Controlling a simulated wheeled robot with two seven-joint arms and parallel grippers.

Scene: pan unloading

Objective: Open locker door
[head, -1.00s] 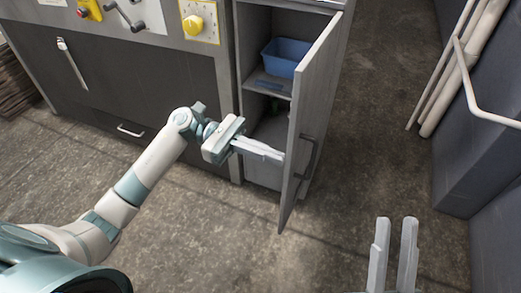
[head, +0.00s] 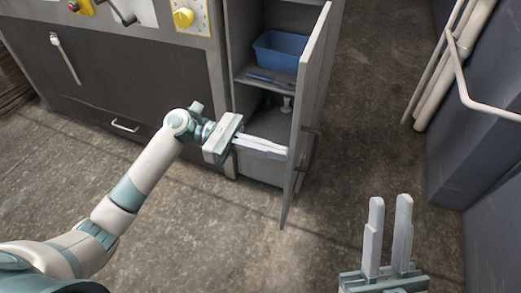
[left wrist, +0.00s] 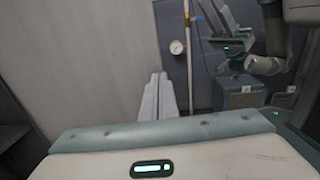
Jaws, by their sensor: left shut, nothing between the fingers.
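The grey locker door (head: 312,110) stands open, swung out toward me at the locker's (head: 229,60) right side. Its dark bar handle (head: 309,152) is on the outer face, to the right. My left gripper (head: 285,153) is shut and empty, its fingers pointing right with the tips at the door's inner side; I cannot tell if they touch. In the left wrist view the closed fingers (left wrist: 158,97) stand in front of a pale panel (left wrist: 95,60), apparently the door's inner face. My right gripper (head: 390,205) is open and empty at the lower right, away from the door.
Inside the locker, a blue bin (head: 280,52) stands on a shelf, with small items on and below it. A machine cabinet (head: 120,85) adjoins on the left. Pipes (head: 446,70) and a dark cabinet (head: 485,130) are at right. The floor (head: 365,120) right of the door is clear.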

